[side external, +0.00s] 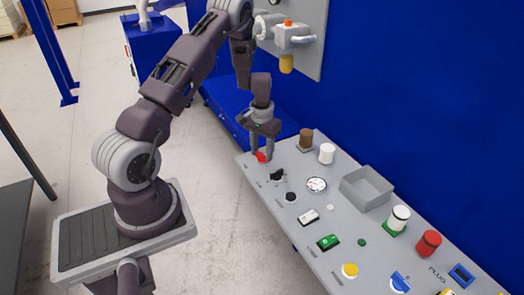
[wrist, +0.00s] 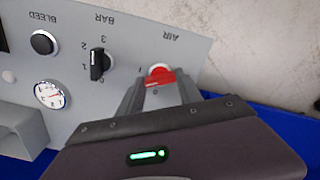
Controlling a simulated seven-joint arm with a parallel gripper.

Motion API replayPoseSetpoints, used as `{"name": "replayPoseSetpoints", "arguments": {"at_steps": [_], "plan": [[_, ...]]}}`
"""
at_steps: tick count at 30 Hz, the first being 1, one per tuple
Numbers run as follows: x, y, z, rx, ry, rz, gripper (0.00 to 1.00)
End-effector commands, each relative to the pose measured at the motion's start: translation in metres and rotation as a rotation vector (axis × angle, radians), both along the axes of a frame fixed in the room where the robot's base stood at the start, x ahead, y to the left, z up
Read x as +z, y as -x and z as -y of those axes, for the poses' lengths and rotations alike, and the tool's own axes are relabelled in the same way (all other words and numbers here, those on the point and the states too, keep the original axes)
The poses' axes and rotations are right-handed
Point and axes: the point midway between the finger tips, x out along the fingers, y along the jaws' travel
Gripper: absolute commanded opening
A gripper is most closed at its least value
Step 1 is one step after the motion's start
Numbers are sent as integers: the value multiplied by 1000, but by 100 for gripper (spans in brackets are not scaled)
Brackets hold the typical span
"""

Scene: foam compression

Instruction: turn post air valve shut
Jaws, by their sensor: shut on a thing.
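The red air valve handle (wrist: 160,78) is on the grey panel beneath the "AIR" label in the wrist view. It also shows in the side external view (side external: 261,157) at the panel's far left end. My gripper (wrist: 158,92) has its two fingers on either side of the handle and is shut on it. In the side external view my gripper (side external: 262,150) points down at the panel from above. The fingers hide part of the handle and its markings.
Beside the valve are a black selector knob (wrist: 97,64) marked "BAR", a black "BLEED" button (wrist: 44,43) and a round gauge (wrist: 49,94).

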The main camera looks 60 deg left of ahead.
Motion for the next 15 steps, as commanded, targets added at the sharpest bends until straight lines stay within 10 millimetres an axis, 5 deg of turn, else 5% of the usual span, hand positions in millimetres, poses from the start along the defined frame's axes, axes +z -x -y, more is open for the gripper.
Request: {"name": "replayPoseSetpoints", "arguments": {"at_steps": [15], "plan": [[1, -1, -1, 490, -1, 2, 1]]}}
